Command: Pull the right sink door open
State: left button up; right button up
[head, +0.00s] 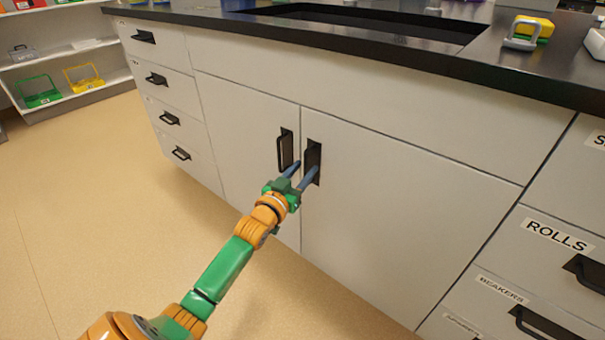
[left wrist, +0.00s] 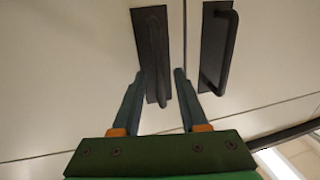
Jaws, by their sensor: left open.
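The right sink door (head: 395,215) is white and looks closed, with a dark vertical handle (head: 311,160) near its left edge. My left gripper (head: 304,172) is at the lower part of this handle, open, with one blue-grey finger on each side of it. In the left wrist view, my left gripper (left wrist: 158,85) has its fingers apart, with the right door's handle (left wrist: 155,50) between them. I cannot tell whether either finger touches the handle. My right gripper is not in view.
The left sink door (head: 245,135) is closed; its handle (head: 285,150) stands close beside the gripper. Drawers with dark handles flank the doors, one labelled ROLLS (head: 558,236). The black countertop (head: 440,58) overhangs above. The floor (head: 90,220) in front is clear.

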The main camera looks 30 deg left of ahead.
pick_arm(q)
grip_shut()
dwell(1.4)
